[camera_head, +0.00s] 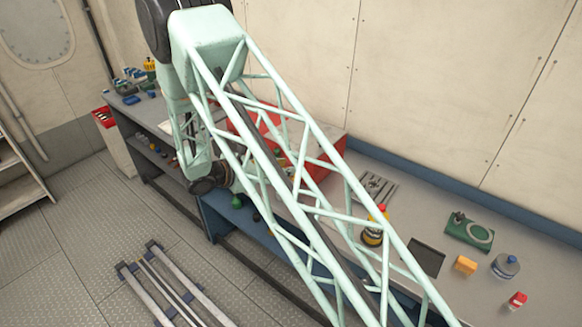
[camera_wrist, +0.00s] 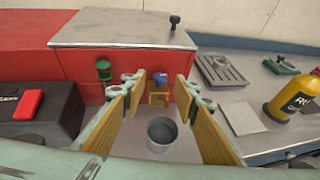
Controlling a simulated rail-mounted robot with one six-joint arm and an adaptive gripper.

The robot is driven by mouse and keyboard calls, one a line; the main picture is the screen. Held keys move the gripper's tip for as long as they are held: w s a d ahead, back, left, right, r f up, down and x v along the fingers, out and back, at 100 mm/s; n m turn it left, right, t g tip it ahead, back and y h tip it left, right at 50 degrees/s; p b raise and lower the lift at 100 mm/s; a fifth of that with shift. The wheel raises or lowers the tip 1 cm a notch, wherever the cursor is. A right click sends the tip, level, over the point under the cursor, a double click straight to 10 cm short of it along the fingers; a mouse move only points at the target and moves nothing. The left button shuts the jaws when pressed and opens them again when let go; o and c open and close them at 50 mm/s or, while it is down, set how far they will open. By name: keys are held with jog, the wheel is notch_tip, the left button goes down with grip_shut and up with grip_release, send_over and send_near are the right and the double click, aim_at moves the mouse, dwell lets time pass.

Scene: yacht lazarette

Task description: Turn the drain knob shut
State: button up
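A red box (camera_wrist: 35,42) with a grey lid (camera_wrist: 125,25) shows in the wrist view; the box also shows in the head view (camera_head: 328,150), partly behind my arm. On its front is a brass fitting (camera_wrist: 158,98) with a blue knob (camera_wrist: 160,77). A green knob (camera_wrist: 103,68) is to their left. The frames do not label which is the drain knob. My gripper (camera_wrist: 160,92) is open, its yellow-padded fingers either side of the brass fitting in the picture. I cannot tell any contact. A small grey cup (camera_wrist: 162,132) stands below the fitting, between the fingers.
A dark case (camera_wrist: 42,112) with a red block stands at left in the wrist view. A yellow bottle (camera_wrist: 290,96), a grey tray (camera_wrist: 224,70) and a pale sheet (camera_wrist: 243,118) are at right. The bench (camera_head: 470,295) holds several small items. My arm crosses the head view.

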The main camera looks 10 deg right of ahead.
jog(key=shift+x, duration=1.85)
jog(key=shift+c, duration=0.5)
jog(key=c, duration=0.7)
